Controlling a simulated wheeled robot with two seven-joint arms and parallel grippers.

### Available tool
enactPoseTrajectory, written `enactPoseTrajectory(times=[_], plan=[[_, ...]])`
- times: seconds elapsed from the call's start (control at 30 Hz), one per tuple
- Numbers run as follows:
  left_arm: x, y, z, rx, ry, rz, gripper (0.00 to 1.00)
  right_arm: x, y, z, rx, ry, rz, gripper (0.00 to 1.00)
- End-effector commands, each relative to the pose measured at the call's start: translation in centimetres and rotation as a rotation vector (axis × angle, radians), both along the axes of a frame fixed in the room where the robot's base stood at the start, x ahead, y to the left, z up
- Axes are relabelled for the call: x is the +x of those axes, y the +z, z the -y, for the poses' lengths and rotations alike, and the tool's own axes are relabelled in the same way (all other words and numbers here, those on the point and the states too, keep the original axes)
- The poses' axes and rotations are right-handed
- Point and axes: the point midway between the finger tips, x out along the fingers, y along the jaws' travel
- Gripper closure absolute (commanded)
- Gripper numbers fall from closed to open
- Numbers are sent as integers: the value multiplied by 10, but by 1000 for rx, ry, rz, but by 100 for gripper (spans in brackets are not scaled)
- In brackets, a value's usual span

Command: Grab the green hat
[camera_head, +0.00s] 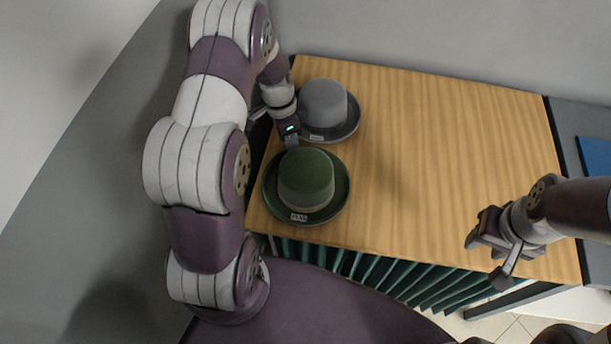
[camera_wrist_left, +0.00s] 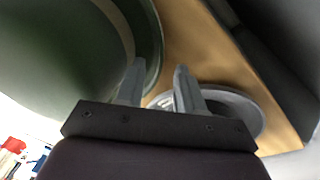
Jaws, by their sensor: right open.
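The green hat (camera_head: 306,179) sits upright on the left end of the wooden table, with a small white tag on its front brim. My left gripper (camera_head: 291,143) is at the hat's back brim, pointing down. In the left wrist view the green hat (camera_wrist_left: 60,50) fills the left side. There the two fingers of my left gripper (camera_wrist_left: 160,75) are apart, with the brim's edge running between them; I cannot tell whether they touch it. My right gripper (camera_head: 493,243) is open and empty over the table's right front, far from the hat.
A grey hat (camera_head: 324,104) stands just behind the green hat, close to my left gripper; its brim (camera_wrist_left: 240,108) shows in the left wrist view. The middle of the wooden table (camera_head: 440,150) is clear. A blue item (camera_head: 595,155) lies at the right.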

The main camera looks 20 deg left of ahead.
Motion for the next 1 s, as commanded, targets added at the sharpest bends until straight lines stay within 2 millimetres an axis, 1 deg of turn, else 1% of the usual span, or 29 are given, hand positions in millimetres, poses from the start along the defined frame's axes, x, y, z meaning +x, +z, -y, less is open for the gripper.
enactPoseTrajectory(times=[0.03,0.1,0.3,0.33,0.37,0.4,0.43,0.87,0.97,1.0], plan=[[-1,-7,2,-1,-1,-4,63,0,1,0,0,0,0,57],[-1,-12,2,1,0,-1,63,0,1,0,0,0,0,57],[-1,-13,3,1,0,0,63,0,0,0,0,0,0,57],[-1,-13,3,1,0,0,70,0,0,0,0,0,0,57],[-1,-13,3,1,0,0,79,0,0,0,0,0,0,57],[-1,-13,3,1,0,0,92,0,0,0,0,0,0,57],[-1,-13,3,1,0,0,100,0,0,0,0,0,0,57],[-1,-12,3,1,0,0,100,0,0,0,0,0,0,57],[0,1,2,1,-1,3,100,0,0,0,0,0,0,57],[1,10,2,3,-1,6,100,0,0,0,0,0,0,57]])
